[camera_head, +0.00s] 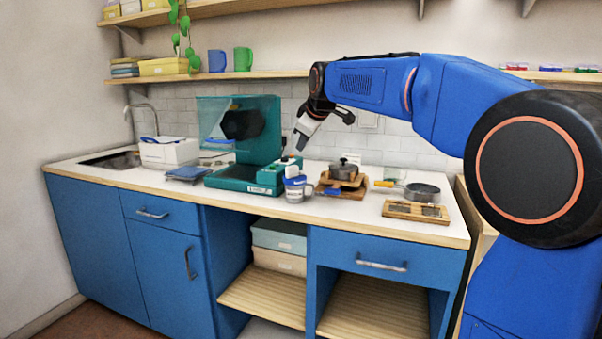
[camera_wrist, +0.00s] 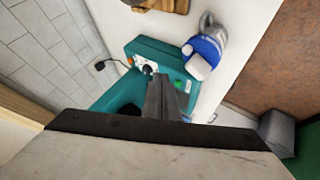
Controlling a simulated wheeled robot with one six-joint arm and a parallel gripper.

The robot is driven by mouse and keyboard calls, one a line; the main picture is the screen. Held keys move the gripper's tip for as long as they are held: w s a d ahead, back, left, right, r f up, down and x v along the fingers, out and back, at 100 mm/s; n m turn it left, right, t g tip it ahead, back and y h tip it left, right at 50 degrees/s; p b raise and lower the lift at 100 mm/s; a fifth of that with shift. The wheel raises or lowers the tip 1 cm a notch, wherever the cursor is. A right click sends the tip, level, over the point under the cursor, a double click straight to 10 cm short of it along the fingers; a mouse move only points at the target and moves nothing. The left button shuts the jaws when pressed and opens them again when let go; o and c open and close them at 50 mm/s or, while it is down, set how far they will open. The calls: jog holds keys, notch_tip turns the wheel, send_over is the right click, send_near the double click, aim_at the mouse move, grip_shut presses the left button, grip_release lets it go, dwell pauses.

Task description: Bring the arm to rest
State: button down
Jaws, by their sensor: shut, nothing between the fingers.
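My gripper (camera_head: 299,146) is at the end of my blue arm, above the counter near the front right of the teal machine (camera_head: 222,178). Its fingers are shut with nothing between them. In the wrist view my gripper (camera_wrist: 160,82) points down over the teal machine's base (camera_wrist: 150,52), which carries small buttons. I cannot tell whether the fingertips touch the machine. A white and blue container (camera_head: 297,188) stands just below and beside the gripper; it also shows in the wrist view (camera_wrist: 207,48).
A pot (camera_head: 343,170) on wooden boards, a pan (camera_head: 421,192) and a wooden bead board (camera_head: 416,211) stand on the counter (camera_head: 350,216) to the right. A white box (camera_head: 169,152) is at the left. A shelf (camera_head: 270,75) with two mugs runs above.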

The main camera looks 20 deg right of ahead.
jog(key=s+d+f+m+g, duration=0.1)
jog(key=s+f+m, duration=0.2)
jog(key=s+f, duration=0.7)
jog(key=s+d+f+m+g, duration=0.2)
jog(key=s+f, duration=0.8)
jog(key=s, duration=1.2)
jog(key=s+d+f+m+g+h, duration=0.1)
jog(key=s+f+m, duration=0.4)
jog(key=s+f, duration=0.5)
jog(key=s, duration=0.6)
jog(key=shift+d+f, duration=0.25)
jog(key=shift+f, duration=0.15)
